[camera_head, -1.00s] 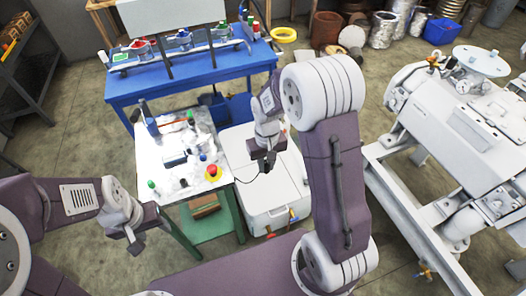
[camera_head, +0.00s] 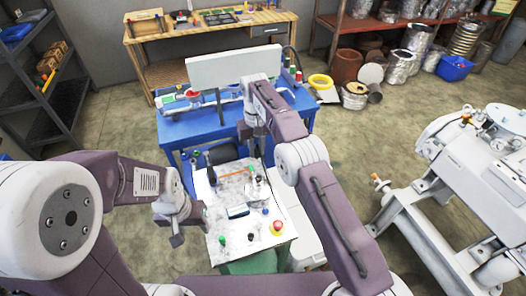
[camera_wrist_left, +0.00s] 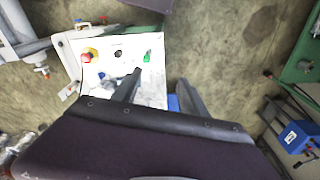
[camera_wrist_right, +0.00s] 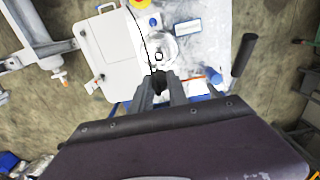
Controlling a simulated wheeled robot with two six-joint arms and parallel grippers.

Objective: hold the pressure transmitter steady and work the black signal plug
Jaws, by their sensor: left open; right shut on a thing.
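The silver pressure transmitter (camera_head: 258,190) stands on the white work panel (camera_head: 222,187). It also shows in the right wrist view (camera_wrist_right: 163,50), just beyond my right fingertips. My right gripper (camera_head: 259,142) is over the far part of the panel, shut on the black signal plug (camera_wrist_right: 158,80), which its fingers mostly hide. A thin black cable (camera_wrist_right: 146,45) runs from the plug. I cannot tell whether the plug touches the transmitter. My left gripper (camera_head: 180,236) is open and empty at the panel's left side, apart from the transmitter; its spread fingers show in the left wrist view (camera_wrist_left: 155,92).
A red and yellow emergency button (camera_head: 277,228) and a green knob (camera_head: 222,239) stand on the panel's near edge. A blue table (camera_head: 185,131) lies behind it. A white box (camera_wrist_right: 103,50) is beside the panel. Large grey machinery (camera_head: 470,160) stands at the right.

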